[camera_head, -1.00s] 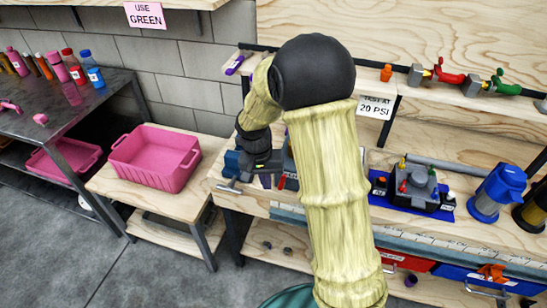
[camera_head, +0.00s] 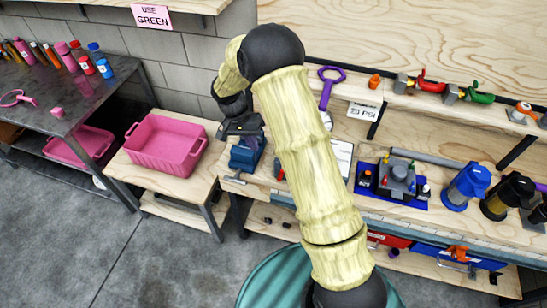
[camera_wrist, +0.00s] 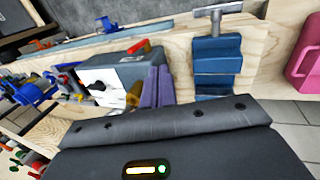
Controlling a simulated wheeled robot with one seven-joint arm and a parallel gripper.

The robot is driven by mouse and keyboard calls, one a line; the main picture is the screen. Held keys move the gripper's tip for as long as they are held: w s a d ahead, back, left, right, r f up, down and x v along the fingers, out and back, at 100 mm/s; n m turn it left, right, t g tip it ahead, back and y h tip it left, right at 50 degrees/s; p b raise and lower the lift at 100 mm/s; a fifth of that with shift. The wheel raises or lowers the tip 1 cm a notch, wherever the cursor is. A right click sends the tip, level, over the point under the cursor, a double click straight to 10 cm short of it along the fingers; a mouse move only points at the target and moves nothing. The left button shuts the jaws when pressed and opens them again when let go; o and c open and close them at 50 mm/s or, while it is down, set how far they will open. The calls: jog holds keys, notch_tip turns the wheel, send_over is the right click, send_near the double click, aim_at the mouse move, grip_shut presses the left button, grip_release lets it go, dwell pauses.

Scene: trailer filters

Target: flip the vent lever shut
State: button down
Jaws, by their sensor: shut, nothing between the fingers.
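My gripper (camera_head: 240,126) is shut and empty, just above and behind the blue vise (camera_head: 246,153) at the bench's left end. In the wrist view its dark body fills the bottom and I cannot make out the fingertips. A small red lever (camera_wrist: 138,46) sits on top of a grey box with a white face (camera_wrist: 110,76); it may be the vent lever, but I cannot be sure. In the head view my arm hides most of that box. The lever is apart from my gripper, beyond it in the wrist view.
The blue vise with its T-handle (camera_wrist: 216,12) and a purple piece (camera_wrist: 157,88) stand near the grey box. A purple wrench (camera_head: 328,86), red-handled valve (camera_head: 430,86) and green-handled valve (camera_head: 478,97) are along the shelf. A pink tub (camera_head: 165,148) stands left.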

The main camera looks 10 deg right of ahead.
jog(key=shift+w+a+r, duration=0.1)
jog(key=shift+r, duration=0.05)
dwell(0.3)
jog(key=s+d+f+p, duration=0.3)
jog(key=d+f+p, duration=0.2)
jog(key=f, duration=0.5)
jog(key=shift+s+d+f, duration=0.15)
jog(key=shift+s+d, duration=0.1)
jog(key=shift+d, duration=0.3)
